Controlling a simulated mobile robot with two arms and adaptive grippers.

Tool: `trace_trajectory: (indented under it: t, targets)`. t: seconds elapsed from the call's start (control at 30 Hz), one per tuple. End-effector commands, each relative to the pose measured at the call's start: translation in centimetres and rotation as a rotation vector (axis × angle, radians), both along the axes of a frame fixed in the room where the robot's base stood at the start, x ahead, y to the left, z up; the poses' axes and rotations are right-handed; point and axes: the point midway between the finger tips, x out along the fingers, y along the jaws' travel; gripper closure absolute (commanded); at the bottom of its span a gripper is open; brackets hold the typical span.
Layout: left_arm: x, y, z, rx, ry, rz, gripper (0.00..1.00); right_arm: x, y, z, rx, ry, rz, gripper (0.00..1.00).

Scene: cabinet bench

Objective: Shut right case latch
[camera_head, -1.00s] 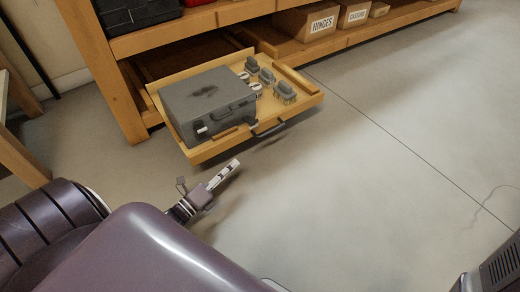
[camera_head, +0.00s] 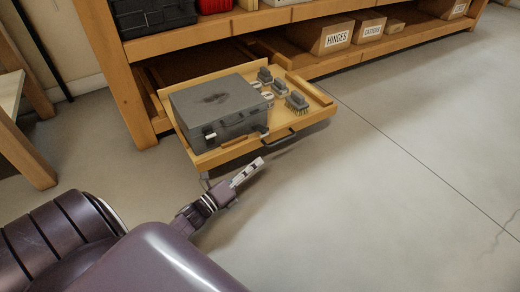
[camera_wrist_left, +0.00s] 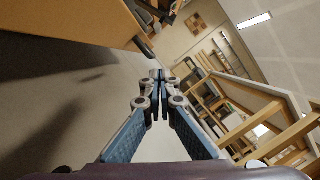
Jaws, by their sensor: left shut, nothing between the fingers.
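A grey case (camera_head: 210,98) lies closed-lidded in a pulled-out wooden drawer (camera_head: 318,112). Its front faces my left arm. A pale latch (camera_head: 210,136) shows on the left of the front. The right latch is too small and dark to make out near the front right corner. My left gripper (camera_head: 259,163) is in front of the drawer, apart from the case and pointing up and right. It is shut and empty; its meeting fingertips also show in the left wrist view (camera_wrist_left: 158,76). My right gripper is not in view.
The floor (camera_head: 390,190) to the right is clear.

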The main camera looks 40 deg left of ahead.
Motion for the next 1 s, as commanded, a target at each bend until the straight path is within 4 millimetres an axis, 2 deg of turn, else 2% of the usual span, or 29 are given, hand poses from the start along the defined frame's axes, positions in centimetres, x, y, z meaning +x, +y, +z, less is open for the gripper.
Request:
trace_trajectory:
  t: [0.03,0.2,0.3,0.5,1.0]
  targets:
    - [1.2,-0.2,-0.3,0.001,-0.005,-0.002,1.00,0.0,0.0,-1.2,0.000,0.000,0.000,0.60]
    - [4.6,-0.9,0.3,0.001,-0.004,-0.001,1.00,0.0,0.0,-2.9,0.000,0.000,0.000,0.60]
    - [4.9,0.5,1.3,0.007,-0.001,-0.001,1.00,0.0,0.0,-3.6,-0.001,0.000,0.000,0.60]
    - [5.5,1.9,2.6,0.002,0.002,0.001,1.00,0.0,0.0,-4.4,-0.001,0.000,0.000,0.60]
    - [5.6,2.1,3.1,-0.007,0.005,0.001,1.00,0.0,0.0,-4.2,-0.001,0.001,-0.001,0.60]
